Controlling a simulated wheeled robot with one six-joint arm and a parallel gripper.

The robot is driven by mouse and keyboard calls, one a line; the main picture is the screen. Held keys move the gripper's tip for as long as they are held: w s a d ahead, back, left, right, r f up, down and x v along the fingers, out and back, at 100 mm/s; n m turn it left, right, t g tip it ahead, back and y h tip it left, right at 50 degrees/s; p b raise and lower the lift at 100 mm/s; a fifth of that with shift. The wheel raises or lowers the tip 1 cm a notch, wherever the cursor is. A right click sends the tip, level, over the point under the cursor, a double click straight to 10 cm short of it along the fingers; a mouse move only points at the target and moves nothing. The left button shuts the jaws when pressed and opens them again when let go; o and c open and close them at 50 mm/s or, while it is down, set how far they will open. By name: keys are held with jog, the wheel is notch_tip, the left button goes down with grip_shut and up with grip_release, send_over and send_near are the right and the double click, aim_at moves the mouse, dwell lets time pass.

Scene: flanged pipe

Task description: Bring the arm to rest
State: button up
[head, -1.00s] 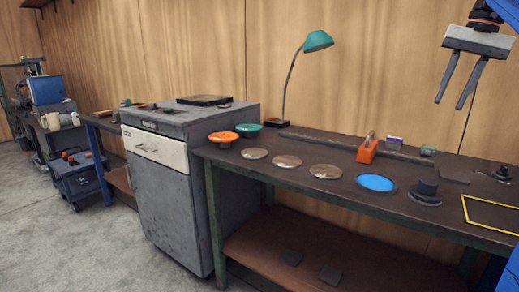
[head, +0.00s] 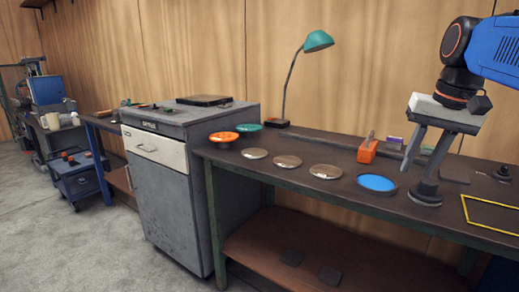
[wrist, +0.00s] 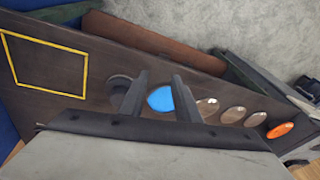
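My gripper (head: 417,172) is open and empty. Beyond the fingers are the blue disc (wrist: 160,98) and the dark flanged part (wrist: 120,84). I cannot tell the exact height of the fingertips above the bench.
The blue disc (head: 376,183), several pale discs (head: 325,172), an orange flanged piece (head: 223,137) and a teal one (head: 249,128) lie on the bench. An orange block (head: 367,151) and a green lamp (head: 318,41) stand behind. A yellow outline (head: 490,230) is at right.

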jog(key=s+a+f+n, duration=0.1)
jog(key=s+f, duration=0.3)
jog(key=f, duration=0.4)
jog(key=s+a+f+n+t, duration=0.1)
jog(key=s+a+f, duration=0.2)
jog(key=f, duration=0.6)
jog(key=s+a+f+n+t, duration=0.1)
jog(key=s+a+f+n, duration=0.1)
jog(key=s+f, duration=0.5)
jog(key=shift+s+a+f+h, duration=0.2)
jog(key=shift+a+f+h, duration=0.15)
jog(key=shift+f, duration=0.4)
jog(key=shift+d, duration=0.1)
